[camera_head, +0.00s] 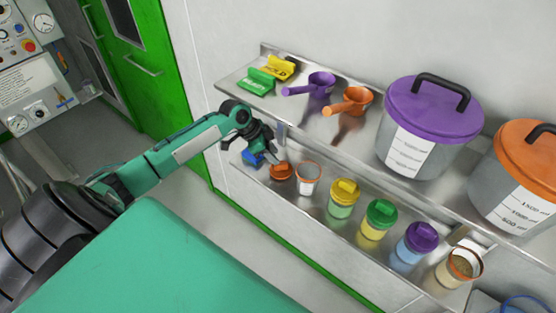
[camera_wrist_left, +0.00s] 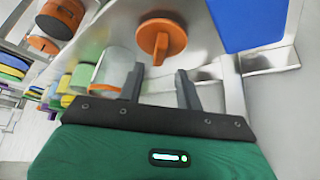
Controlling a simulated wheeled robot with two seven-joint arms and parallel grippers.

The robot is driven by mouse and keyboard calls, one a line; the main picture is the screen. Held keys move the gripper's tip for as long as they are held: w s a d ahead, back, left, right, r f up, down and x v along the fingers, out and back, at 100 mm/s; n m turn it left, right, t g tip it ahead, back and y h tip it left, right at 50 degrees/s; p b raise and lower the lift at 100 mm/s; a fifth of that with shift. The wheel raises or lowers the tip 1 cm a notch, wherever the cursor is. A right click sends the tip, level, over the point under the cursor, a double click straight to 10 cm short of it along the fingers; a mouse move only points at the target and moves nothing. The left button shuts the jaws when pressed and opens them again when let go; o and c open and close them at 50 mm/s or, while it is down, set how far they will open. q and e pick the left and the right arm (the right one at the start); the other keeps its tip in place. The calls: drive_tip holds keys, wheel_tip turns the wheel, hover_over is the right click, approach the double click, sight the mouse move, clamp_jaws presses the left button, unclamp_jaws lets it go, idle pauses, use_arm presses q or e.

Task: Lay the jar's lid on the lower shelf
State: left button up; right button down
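An orange lid (camera_head: 281,171) with a raised grip lies on the lower shelf (camera_head: 318,222), beside an open, empty-looking clear jar (camera_head: 308,179) with an orange rim. In the left wrist view the lid (camera_wrist_left: 162,38) lies flat, just beyond my fingertips, and the jar (camera_wrist_left: 115,70) stands to its left. My left gripper (camera_head: 273,157) is just above the lid in the head view. In the wrist view its two fingers (camera_wrist_left: 160,82) are apart with nothing between them. Another open jar (camera_head: 460,267) with an orange rim holds brown granules at the right end. My right gripper is not in view.
Jars with yellow (camera_head: 344,193), green (camera_head: 381,213) and purple (camera_head: 421,238) lids line the lower shelf. A blue object (camera_head: 252,157) is left of the lid. The upper shelf (camera_head: 300,115) above holds scoops and large lidded tubs (camera_head: 427,120).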

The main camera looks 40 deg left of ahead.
use_arm(q)
drive_tip(key=s+a+b, duration=0.4)
drive_tip(key=s+a, duration=0.3)
drive_tip(key=a, duration=0.2)
drive_tip(key=shift+s+f, duration=0.15)
drive_tip(key=shift+f, duration=0.05)
drive_tip(key=shift+d, duration=0.1)
